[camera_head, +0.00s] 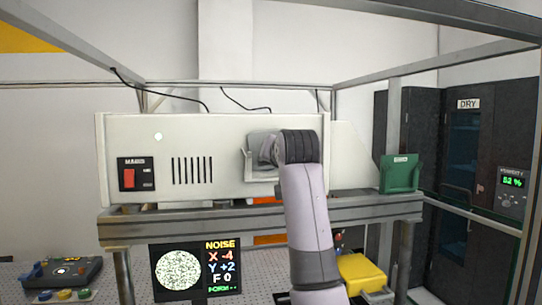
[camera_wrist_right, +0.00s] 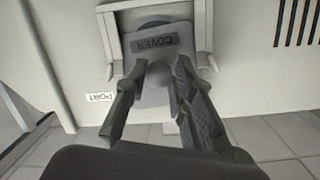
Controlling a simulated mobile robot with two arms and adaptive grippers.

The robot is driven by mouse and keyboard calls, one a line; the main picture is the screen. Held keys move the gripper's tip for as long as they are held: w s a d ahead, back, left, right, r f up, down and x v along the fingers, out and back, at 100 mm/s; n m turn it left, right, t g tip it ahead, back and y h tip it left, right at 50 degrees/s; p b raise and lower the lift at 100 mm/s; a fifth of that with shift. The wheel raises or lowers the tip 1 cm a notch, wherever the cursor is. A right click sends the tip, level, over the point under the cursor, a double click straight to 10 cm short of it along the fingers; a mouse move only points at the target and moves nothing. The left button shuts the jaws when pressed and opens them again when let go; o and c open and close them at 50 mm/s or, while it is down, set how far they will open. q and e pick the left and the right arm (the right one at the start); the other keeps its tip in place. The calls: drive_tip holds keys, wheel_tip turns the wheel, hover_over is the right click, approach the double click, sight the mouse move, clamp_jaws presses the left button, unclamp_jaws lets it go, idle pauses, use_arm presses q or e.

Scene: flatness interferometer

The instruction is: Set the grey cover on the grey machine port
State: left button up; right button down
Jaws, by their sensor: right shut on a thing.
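My right gripper (camera_wrist_right: 158,80) is shut on the round knob of the grey cover (camera_wrist_right: 158,58), whose COVER label reads upside down in the right wrist view. The cover lies within the outline of the grey port frame (camera_wrist_right: 202,28), with the frame's sides to its left and right. I cannot tell whether the cover is fully seated. In the head view the port frame (camera_head: 248,163) is on the front of the machine, and my right wrist hides most of it. My left gripper is not in view.
The pale machine (camera_head: 222,170) has a red switch (camera_head: 129,178) and vents, and rests on a grey bench frame. A green holder (camera_head: 399,173) stands to the right. A monitor (camera_head: 195,270) hangs below, and a yellow object (camera_head: 362,274) lies low right.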

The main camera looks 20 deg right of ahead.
drive_tip(key=shift+w+f+b, duration=0.15)
drive_tip(key=shift+f+b, duration=0.15)
drive_tip(key=shift+f, duration=0.9)
drive_tip(key=c, duration=1.7)
unclamp_jaws()
drive_tip(key=shift+d+r, duration=0.1)
drive_tip(key=shift+o, duration=1.2)
drive_tip(key=shift+w, duration=0.15)
drive_tip(key=shift+o, duration=0.9)
drive_tip(key=shift+r, duration=0.15)
drive_tip(key=shift+r, duration=0.1)
drive_tip(key=shift+s, duration=0.25)
drive_tip(key=s+a+r, duration=0.1)
drive_tip(key=s+r, duration=0.1)
drive_tip(key=s, duration=0.9)
drive_tip(key=shift+s, duration=0.3)
